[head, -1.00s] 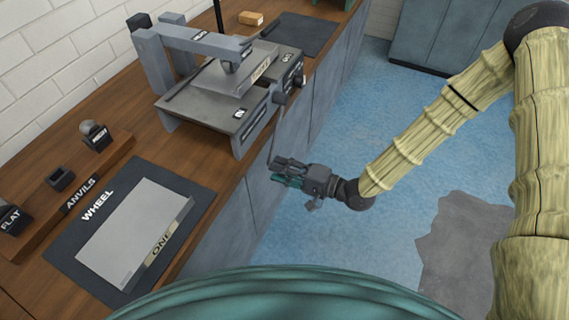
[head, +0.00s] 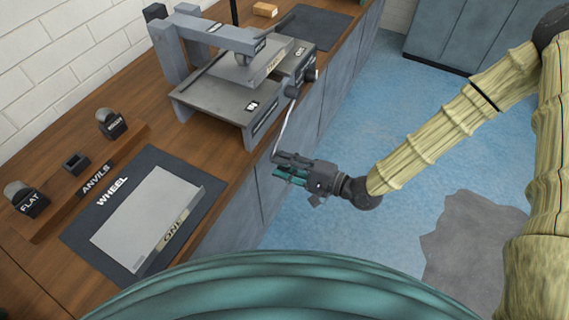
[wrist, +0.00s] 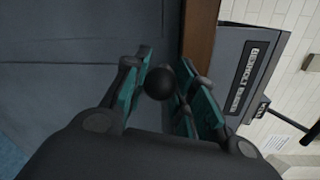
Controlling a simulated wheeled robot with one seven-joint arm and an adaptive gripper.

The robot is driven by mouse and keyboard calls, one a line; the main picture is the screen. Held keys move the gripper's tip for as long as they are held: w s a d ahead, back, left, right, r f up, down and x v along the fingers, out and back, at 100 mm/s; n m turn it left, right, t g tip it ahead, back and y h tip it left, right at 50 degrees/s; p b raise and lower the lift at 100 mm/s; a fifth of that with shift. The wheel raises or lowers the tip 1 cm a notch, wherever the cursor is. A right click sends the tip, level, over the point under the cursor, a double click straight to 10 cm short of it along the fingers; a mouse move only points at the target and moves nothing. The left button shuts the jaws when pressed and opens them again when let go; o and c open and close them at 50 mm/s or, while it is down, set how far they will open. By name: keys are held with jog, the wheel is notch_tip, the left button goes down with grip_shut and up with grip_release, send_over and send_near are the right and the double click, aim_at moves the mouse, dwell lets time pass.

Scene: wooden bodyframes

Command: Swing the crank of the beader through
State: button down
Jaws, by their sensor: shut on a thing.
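The beader (head: 215,95) is a grey machine on the wooden bench, with an upper arm reaching over its flat bed. Its crank (head: 286,128) is a thin light rod running from the hub on the machine's front side down and slightly left to my gripper (head: 277,166). In the wrist view the crank's round black knob (wrist: 159,83) sits between the teal fingers of my gripper (wrist: 165,88), which is shut on it. My gripper is below the hub, out past the bench's front edge. The rod is not clearly seen in the wrist view.
A sheet panel marked ONE (head: 150,220) lies on the dark WHEEL mat (head: 205,188). Anvils stand in a wooden rack (head: 110,155) at left. Grey cabinet fronts (head: 238,215) run below the bench. The blue floor (head: 400,120) beside it is open.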

jog(key=shift+w+r, duration=0.2)
jog(key=c, duration=1.2)
grip_release()
jog(key=shift+o, duration=0.4)
jog(key=shift+s+f, duration=0.1)
jog(key=v, duration=1.2)
